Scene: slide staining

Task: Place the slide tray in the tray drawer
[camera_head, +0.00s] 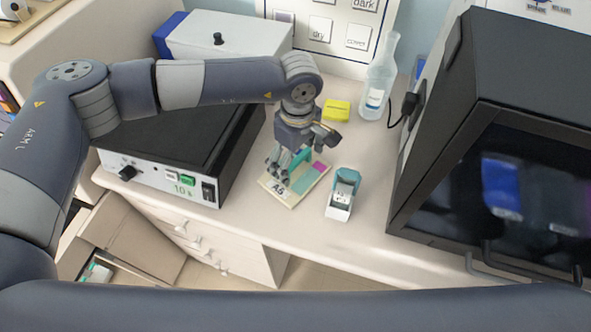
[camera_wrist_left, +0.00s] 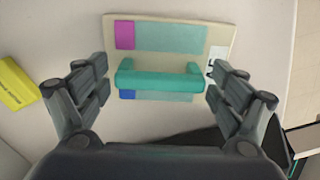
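The slide tray (camera_head: 294,186) is a flat beige tray labelled A5 on the white counter. The wrist view shows the same tray (camera_wrist_left: 180,27) with a raised teal handle (camera_wrist_left: 160,77) across its middle and slides with magenta and blue ends. My left gripper (camera_head: 290,162) is over the tray, pointing down. In the wrist view my left gripper (camera_wrist_left: 160,76) is open, with its fingers apart beyond the handle's two ends. Contact with the handle is not visible. An open drawer (camera_head: 125,245) shows low at the left; I cannot tell if it is the tray drawer. My right gripper is out of view.
A black-topped box (camera_head: 165,185) stands left of the tray. A small teal-and-white container (camera_head: 340,207) is close on its right. A yellow block (camera_head: 337,110) and glass bottle (camera_head: 379,80) stand behind. A large dark cabinet (camera_head: 500,130) fills the right. Closed drawers with knobs (camera_head: 200,243) are below.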

